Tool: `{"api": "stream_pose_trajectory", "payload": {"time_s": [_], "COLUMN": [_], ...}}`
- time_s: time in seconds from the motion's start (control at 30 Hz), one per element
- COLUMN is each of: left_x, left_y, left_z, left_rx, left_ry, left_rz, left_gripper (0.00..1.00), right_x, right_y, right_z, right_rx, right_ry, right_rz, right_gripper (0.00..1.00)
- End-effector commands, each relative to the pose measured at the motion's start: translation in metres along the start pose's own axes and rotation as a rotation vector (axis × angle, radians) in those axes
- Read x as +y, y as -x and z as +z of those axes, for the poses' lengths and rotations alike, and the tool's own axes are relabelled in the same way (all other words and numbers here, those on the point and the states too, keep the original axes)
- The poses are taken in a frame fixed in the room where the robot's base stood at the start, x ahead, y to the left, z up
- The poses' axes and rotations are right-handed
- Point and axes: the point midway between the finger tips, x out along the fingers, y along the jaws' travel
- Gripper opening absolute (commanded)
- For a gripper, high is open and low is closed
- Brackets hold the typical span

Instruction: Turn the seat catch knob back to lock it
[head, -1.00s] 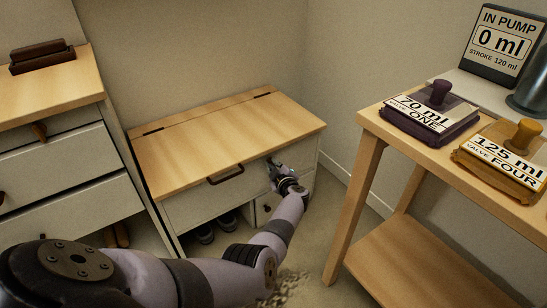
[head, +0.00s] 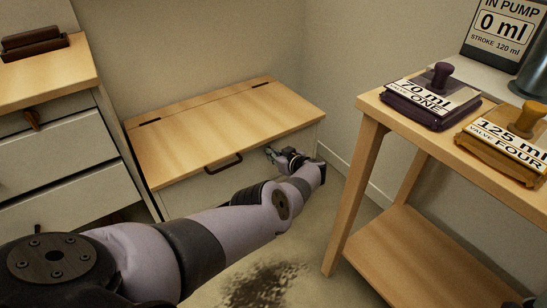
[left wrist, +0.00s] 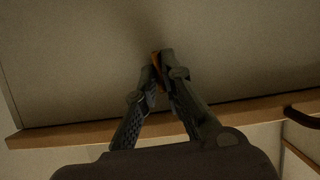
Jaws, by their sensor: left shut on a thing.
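The bench seat (head: 225,125) is a closed wooden lid with a dark handle (head: 223,164) at its front edge, over a pale front panel (head: 200,190). My left gripper (head: 270,153) is at the front panel, just under the lid's right front edge. In the left wrist view, its fingers (left wrist: 158,72) are closed on a small orange-brown seat catch knob (left wrist: 156,62) against the panel. Only a sliver of the knob shows between the fingertips; in the head view it is hidden by the gripper. My right gripper is in neither view.
A drawer chest (head: 60,155) stands left of the bench. A wooden side table (head: 370,112) at the right carries a purple valve block (head: 430,105) and an orange valve block (head: 503,150). The floor between has a dark speckled patch (head: 262,284).

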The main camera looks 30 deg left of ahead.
Motion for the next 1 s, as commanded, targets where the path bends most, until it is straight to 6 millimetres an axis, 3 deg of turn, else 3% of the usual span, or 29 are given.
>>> {"api": "stream_pose_trajectory", "payload": {"time_s": [0.67,0.7,1.0], "left_x": [0.0004,0.0004,0.0003], "left_y": [-0.0004,-0.0005,-0.0004], "left_z": [-0.0004,-0.0004,-0.0004], "left_rx": [0.000,0.000,0.000], "left_ry": [-0.045,-0.045,-0.043], "left_rz": [-0.017,-0.017,-0.018], "left_gripper": [0.00,0.09,0.28], "right_x": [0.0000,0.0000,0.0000], "right_y": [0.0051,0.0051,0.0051], "right_z": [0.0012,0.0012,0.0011], "right_rx": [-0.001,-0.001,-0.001], "right_ry": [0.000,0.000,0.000], "right_rz": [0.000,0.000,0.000], "right_gripper": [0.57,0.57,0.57]}}
